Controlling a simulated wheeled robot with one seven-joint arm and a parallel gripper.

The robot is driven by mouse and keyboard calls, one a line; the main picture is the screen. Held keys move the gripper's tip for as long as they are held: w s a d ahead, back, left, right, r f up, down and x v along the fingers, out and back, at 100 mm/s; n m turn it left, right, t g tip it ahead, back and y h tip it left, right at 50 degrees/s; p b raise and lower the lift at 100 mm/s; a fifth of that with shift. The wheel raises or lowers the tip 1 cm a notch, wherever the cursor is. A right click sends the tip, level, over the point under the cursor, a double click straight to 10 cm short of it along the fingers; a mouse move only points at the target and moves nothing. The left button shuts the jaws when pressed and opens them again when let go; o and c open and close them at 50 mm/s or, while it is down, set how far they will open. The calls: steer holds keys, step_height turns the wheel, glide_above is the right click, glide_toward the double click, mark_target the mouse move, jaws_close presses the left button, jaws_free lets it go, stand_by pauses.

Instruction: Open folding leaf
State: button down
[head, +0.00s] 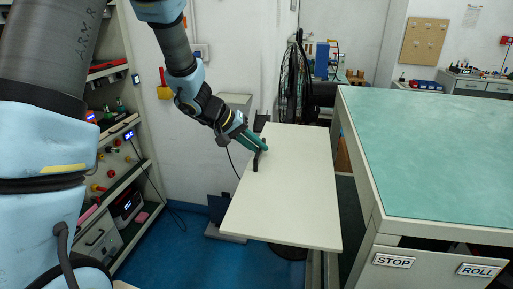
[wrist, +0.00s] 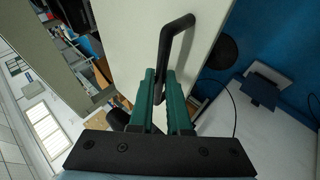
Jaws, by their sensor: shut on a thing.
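The folding leaf (head: 290,190) is a cream-white flat panel to the left of the green-topped bench in the head view. It looks raised and tilted, with its near edge toward me. A black bar handle (head: 256,161) stands on its left part. My gripper (head: 262,145) has green fingers and is at the handle. In the wrist view the handle (wrist: 175,40) runs down between the green fingers of my gripper (wrist: 166,85), which are shut on it. The leaf also fills the upper middle of the wrist view (wrist: 130,45).
The bench (head: 430,150) with STOP and ROLL labels stands close on the right of the leaf. A rack (head: 115,170) with equipment stands at the left. A black fan (head: 294,80) is behind the leaf. Blue floor (head: 175,245) is open between rack and leaf.

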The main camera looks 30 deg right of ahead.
steer(key=shift+s+d+r, duration=0.3)
steer(key=shift+d+r, duration=0.25)
steer(key=shift+r, duration=0.1)
steer(key=c, duration=1)
jaws_free()
steer(key=shift+s, duration=0.1)
steer(key=shift+c, duration=0.2)
steer(key=shift+o, duration=0.7)
steer(key=shift+a, duration=0.1)
steer(key=shift+a+f, duration=0.1)
steer(key=shift+a+f, duration=0.15)
steer(key=v, duration=1)
steer(key=shift+w+a+r+b, duration=0.2)
steer(key=shift+a+b, duration=0.15)
